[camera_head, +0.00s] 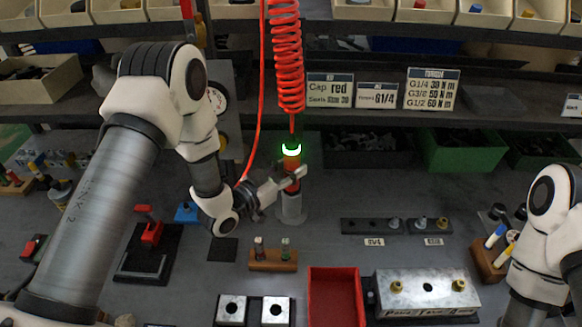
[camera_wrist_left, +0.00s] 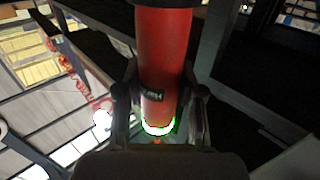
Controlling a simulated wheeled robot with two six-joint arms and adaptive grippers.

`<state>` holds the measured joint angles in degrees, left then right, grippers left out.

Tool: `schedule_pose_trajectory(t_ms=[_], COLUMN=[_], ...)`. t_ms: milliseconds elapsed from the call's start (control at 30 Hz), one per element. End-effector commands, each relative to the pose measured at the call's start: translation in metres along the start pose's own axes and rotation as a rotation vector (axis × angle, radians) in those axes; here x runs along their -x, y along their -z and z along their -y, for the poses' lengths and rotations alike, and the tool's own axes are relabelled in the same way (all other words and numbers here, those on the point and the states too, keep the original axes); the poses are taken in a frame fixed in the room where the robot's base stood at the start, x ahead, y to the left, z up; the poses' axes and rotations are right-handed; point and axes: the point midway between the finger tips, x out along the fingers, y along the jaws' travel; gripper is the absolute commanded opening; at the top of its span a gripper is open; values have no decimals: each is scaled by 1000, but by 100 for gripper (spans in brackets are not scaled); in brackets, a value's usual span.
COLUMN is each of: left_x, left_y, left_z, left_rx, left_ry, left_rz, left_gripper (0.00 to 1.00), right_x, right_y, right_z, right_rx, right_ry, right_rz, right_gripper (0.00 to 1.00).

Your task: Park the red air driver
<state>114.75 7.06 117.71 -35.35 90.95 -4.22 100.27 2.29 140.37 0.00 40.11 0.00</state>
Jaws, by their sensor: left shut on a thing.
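The red air driver (camera_head: 291,164) stands upright near the middle of the head view, with a glowing green and white ring at its top. A coiled red hose (camera_head: 287,60) hangs down to it from above. My left gripper (camera_head: 293,179) is shut around the driver's red body. In the left wrist view the red driver (camera_wrist_left: 165,55) fills the middle, between the two fingers (camera_wrist_left: 160,110). A grey cylindrical holder (camera_head: 291,208) stands directly under the driver; I cannot tell whether the driver's lower end is inside it. My right gripper is out of view.
A small wooden block with two fittings (camera_head: 273,260) stands in front of the holder. A red tray (camera_head: 334,298) and a metal valve block (camera_head: 427,290) lie at the front. A black strip with fittings (camera_head: 396,226) lies to the right. A shelf with signs (camera_head: 382,93) runs behind.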

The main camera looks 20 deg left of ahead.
Motion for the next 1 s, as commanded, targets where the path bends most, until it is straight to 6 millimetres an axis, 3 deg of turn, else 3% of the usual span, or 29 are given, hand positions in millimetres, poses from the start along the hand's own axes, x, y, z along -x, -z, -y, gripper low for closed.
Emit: schedule_pose_trajectory(t_ms=[567, 600, 667, 700, 1000], left_x=[0, 0, 0, 0, 2], left_y=[-6, -6, -6, -7, -9], left_z=[0, 0, 0, 0, 0], left_rx=[-1, -1, -1, -1, 1], left_ry=[0, 0, 0, 0, 0], left_rz=[-4, -4, -3, -3, 2], left_gripper=[0, 41, 62, 67, 67], right_x=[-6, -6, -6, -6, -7], right_y=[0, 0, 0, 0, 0], right_z=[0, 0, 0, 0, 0], right_rx=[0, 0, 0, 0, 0], right_ry=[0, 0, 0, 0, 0], right_rz=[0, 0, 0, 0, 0], right_gripper=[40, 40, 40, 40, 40])
